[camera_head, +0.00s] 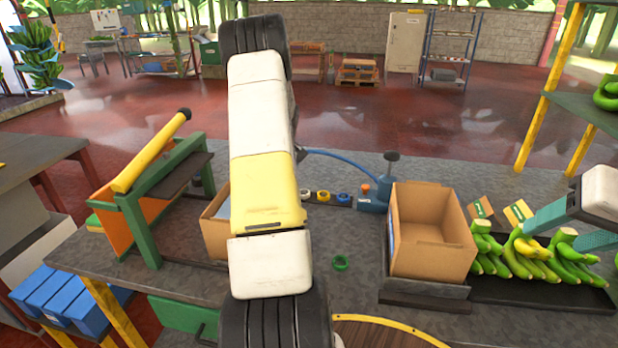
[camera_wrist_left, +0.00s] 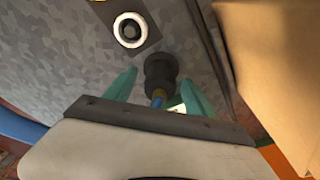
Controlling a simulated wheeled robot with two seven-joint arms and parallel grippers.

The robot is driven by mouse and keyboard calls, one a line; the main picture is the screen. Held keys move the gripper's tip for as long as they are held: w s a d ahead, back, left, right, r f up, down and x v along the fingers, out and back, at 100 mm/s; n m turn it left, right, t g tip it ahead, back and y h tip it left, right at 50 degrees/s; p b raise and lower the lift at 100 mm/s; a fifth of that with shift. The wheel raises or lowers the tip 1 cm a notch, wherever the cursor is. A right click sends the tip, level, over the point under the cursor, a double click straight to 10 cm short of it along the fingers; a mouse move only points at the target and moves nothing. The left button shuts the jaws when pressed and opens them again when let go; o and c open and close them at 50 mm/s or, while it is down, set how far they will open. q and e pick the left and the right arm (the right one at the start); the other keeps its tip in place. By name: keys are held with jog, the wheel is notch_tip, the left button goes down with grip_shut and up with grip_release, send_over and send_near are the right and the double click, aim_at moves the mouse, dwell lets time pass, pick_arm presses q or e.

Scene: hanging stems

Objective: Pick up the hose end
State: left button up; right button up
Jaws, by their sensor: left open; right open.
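The hose end is a dark, stepped cylinder (camera_wrist_left: 160,72) with a blue and yellow part below it in the left wrist view. It lies between the two teal fingers of my left gripper (camera_wrist_left: 158,88), which are open; I cannot tell whether they touch it. In the head view my left arm hides the left gripper and the hose end. A blue hose (camera_head: 345,160) curves out from behind that arm toward a blue device (camera_head: 372,203). My right gripper (camera_head: 566,228) is open beside the green bananas at the right, with its teal fingers apart.
An open cardboard box (camera_head: 432,235) stands right of the arm. Bananas (camera_head: 545,262) lie on a black tray (camera_head: 520,293) at the far right. A green ring (camera_head: 341,263) lies on the grey tabletop (camera_head: 345,235). A green frame with a yellow roller (camera_head: 150,152) stands at left.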

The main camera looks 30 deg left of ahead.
pick_arm(q)
grip_shut()
